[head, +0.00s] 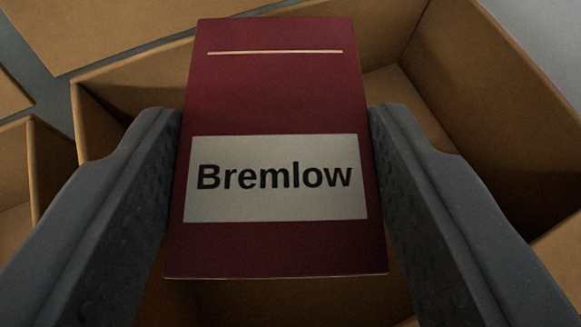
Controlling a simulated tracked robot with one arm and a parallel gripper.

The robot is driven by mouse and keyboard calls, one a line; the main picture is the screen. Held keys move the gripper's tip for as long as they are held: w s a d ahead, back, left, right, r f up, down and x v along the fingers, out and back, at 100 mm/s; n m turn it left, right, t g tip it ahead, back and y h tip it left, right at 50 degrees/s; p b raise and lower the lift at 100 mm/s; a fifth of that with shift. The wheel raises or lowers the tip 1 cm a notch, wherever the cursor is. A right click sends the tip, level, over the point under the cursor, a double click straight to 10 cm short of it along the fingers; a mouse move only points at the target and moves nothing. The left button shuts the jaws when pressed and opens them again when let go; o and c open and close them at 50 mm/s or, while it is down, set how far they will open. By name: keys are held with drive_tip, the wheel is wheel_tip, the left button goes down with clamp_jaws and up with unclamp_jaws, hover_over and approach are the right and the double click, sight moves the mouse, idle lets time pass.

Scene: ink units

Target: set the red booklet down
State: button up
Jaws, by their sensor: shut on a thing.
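The red booklet (270,95) fills the middle of the head view. It has a pale label reading "Bremlow" and a thin light line near its far end. My gripper (275,128) is shut on the booklet, with one dark grey finger against its left side and one against its right. The booklet is held over an open cardboard box (491,117). Much of the box's inside is hidden behind the booklet and fingers. I cannot tell how high the booklet is above the box floor.
Part of another open box (52,162) shows at the left edge. More cardboard (105,28) lies at the upper left. A grey surface (541,35) shows at the upper right. The visible right part of the box inside looks empty.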

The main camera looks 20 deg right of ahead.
sight(280, 223)
drive_tip(key=shift+f, duration=0.95)
drive_tip(key=shift+f+b, duration=0.35)
drive_tip(key=shift+f, duration=0.25)
drive_tip(key=o, duration=1)
drive_tip(key=shift+s+f, duration=0.1)
drive_tip(key=shift+w+r+p+v, duration=0.15)
drive_tip(key=shift+p+v, duration=0.4)
drive_tip(key=shift+v, duration=1.55)
drive_tip(key=shift+w+r+p+v, duration=0.15)
drive_tip(key=shift+p+v, duration=0.45)
drive_tip(key=shift+v, duration=1.5)
drive_tip(key=shift+r+p+v, duration=0.2)
drive_tip(key=shift+p+v, duration=0.35)
drive_tip(key=shift+v, duration=1.5)
